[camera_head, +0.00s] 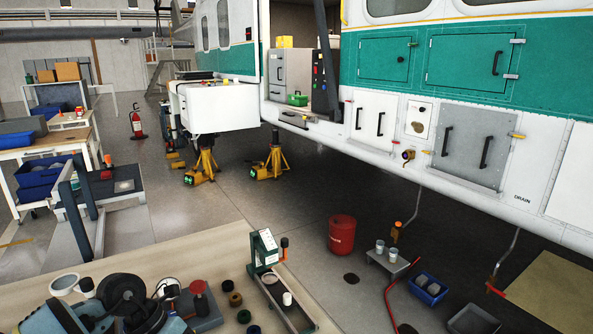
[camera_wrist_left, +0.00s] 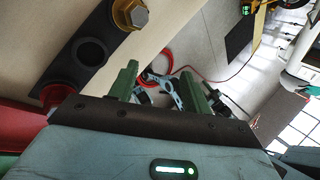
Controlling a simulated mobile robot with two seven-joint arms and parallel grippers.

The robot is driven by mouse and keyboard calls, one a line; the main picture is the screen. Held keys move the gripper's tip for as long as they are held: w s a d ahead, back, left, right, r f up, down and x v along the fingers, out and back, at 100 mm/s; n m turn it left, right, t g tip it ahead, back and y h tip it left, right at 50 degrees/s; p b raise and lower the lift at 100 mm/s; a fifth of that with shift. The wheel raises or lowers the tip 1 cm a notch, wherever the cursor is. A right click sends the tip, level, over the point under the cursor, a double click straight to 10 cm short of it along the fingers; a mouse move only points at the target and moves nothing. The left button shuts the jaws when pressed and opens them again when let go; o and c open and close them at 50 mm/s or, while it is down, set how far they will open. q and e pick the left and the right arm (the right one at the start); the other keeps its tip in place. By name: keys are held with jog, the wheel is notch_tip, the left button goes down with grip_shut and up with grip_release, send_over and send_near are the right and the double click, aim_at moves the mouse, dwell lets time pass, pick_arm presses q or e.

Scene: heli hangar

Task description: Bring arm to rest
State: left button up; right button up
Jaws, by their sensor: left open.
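My left gripper (camera_wrist_left: 162,82) shows in the left wrist view with its two green fingers apart and nothing held between them. Beyond the fingertips, a pale blue-grey part (camera_wrist_left: 164,86) and a red hose (camera_wrist_left: 168,58) show on or near the floor. In the head view neither gripper can be made out clearly. My right gripper shows in neither view.

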pick_arm(q)
jog(key=s+d+r+n+t+h+p, duration=0.1)
jog(key=s+d+r+n+t+h, duration=0.15)
jog(key=s+d+n+h, duration=0.45)
jog(key=s+d+r+n+t+h+p, duration=0.1)
jog(key=s+d+n+t+h+p, duration=0.25)
jog(key=d, duration=0.55)
jog(key=s+a+f+n+t+y+p, duration=0.1)
jog(key=s+a+f+n+t+y, duration=0.95)
jog(key=n, duration=1.35)
jog(key=s+a+f+n+g+y, duration=0.1)
jog(key=s+a+f+g+y, duration=0.1)
jog(key=s, duration=0.4)
jog(key=s+a+f+n+g+y+p, duration=0.1)
jog(key=s+a+f+n+g+y, duration=0.1)
jog(key=s+f+g, duration=0.3)
jog(key=shift+s+a+f, duration=0.55)
jog(key=shift+s+a, duration=0.1)
jog(key=shift+s, duration=0.25)
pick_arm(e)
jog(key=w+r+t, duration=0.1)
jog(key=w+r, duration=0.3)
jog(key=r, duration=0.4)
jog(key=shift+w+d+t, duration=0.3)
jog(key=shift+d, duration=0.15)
